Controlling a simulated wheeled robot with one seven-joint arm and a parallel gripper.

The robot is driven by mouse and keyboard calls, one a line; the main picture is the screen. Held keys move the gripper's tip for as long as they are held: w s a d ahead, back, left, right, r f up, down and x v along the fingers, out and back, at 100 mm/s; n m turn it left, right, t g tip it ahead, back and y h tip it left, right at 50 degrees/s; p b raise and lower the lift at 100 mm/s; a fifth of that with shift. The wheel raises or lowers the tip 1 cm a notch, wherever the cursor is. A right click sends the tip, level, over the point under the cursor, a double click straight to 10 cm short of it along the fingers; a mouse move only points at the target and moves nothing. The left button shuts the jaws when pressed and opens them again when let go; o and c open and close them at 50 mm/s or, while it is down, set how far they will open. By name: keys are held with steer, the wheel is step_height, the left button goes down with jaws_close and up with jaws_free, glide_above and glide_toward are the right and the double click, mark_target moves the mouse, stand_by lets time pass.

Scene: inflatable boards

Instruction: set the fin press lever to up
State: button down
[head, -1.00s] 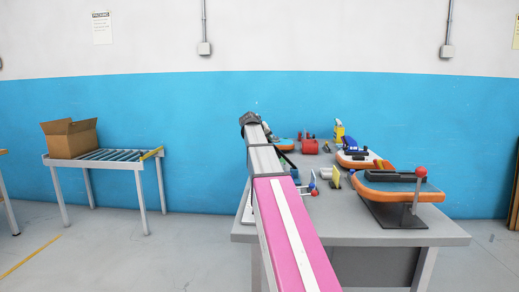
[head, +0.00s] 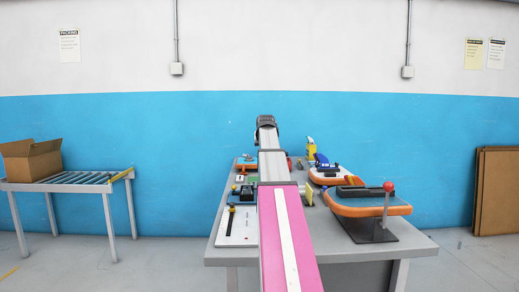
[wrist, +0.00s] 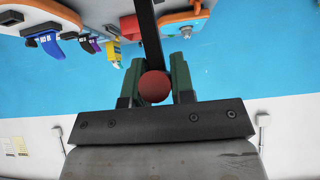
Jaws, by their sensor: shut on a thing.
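In the wrist view, which is upside down, my gripper (wrist: 156,70) has its two green fingers on either side of a red ball knob (wrist: 154,87) and is shut on it. A dark lever bar (wrist: 149,35) runs from the knob to the top edge of that view. This fits the fin press lever, but the press body is not visible there. I cannot tell the lever's angle from these frames.
A white panel with a slider (head: 237,228) lies left of my arm. A cardboard box (head: 32,160) stands on a roller stand at left.

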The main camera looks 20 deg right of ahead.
steer(key=shift+s+d, duration=0.15)
steer(key=shift+d, duration=0.1)
steer(key=c, duration=0.9)
jaws_free()
steer(key=shift+d, duration=0.1)
steer(key=v, duration=1.1)
steer(key=shift+f, duration=0.1)
